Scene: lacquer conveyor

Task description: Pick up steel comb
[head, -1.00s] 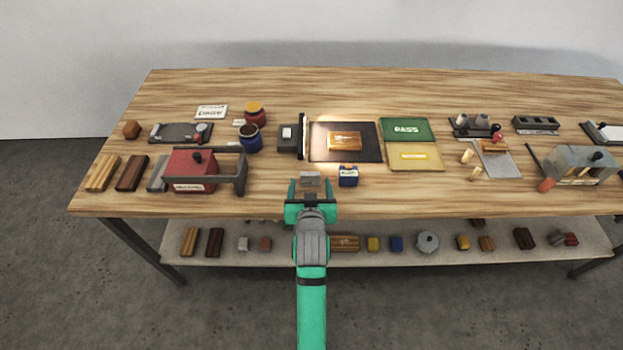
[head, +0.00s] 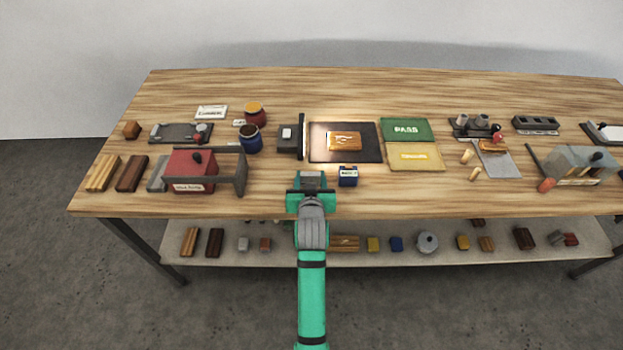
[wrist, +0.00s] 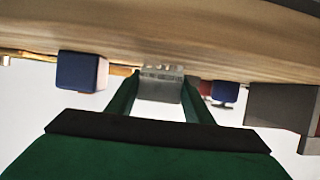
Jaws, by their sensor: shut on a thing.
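The steel comb (head: 311,175) is a small grey metal block with a toothed edge, near the front edge of the table. My gripper (head: 311,182) is at the comb with its fingers closed on its two sides. In the wrist view the comb (wrist: 160,86) sits between the green fingertips of my gripper (wrist: 160,95), its teeth toward the wooden surface. I cannot tell whether the comb touches the table.
A dark blue labelled block (head: 348,177) stands close to the right of the comb. Behind are a black mat (head: 371,150) with a wooden piece and a dark upright stand (head: 301,136). A red box machine (head: 190,170) is to the left. Bare wood (head: 270,190) lies between.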

